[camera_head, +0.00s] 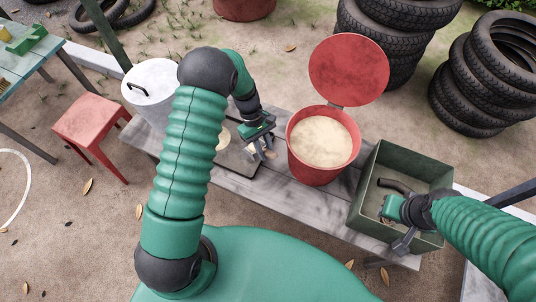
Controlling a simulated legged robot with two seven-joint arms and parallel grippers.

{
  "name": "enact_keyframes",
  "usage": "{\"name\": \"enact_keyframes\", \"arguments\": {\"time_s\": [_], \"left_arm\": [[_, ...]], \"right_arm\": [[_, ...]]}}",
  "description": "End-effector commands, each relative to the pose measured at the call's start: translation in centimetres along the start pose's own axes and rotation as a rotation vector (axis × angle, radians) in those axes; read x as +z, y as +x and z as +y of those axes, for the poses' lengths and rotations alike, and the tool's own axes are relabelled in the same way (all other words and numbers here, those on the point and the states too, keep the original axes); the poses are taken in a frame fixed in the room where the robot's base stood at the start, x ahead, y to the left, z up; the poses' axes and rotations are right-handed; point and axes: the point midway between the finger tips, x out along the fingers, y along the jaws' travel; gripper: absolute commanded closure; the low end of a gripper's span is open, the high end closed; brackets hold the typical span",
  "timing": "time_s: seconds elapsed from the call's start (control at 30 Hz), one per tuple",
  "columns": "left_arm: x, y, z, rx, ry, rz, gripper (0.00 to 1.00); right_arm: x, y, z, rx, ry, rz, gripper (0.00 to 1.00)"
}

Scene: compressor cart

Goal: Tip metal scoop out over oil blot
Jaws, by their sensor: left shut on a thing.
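My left gripper (264,146) is over the bench, left of the red bucket, shut on what seems to be the metal scoop. The scoop is mostly hidden by the gripper, and its tilt cannot be told. A dark flat patch or tray (236,166) lies on the bench below the gripper; I cannot tell the oil blot from it. A pale round patch (222,139) shows beside my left arm, partly hidden. The red bucket (316,174) stands open, filled with pale grains (321,141). My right gripper (402,238) is over the green bin; its jaws are unclear.
The green bin (425,163) on the bench's right holds a dark curved thing (394,186). A white lidded container (152,82) stands behind my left arm. The red lid (348,69) is raised behind the bucket. A red stool (90,122) and stacked tyres (490,75) stand around.

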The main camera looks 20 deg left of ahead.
Motion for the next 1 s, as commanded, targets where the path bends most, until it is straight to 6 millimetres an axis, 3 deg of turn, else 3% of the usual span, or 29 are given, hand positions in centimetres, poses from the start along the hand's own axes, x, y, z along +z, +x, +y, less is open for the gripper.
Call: {"name": "enact_keyframes", "arguments": {"time_s": [0.27,1.0], "left_arm": [[-1.7,-2.2,-0.1,0.005,-0.001,-0.198,1.0],[-5.3,-6.0,0.1,0.006,0.002,-0.536,1.0]], "right_arm": [[0.1,0.4,0.0,0.0,0.0,0.0,0.68],[1.7,7.2,0.0,0.0,0.0,0.0,0.68]]}}
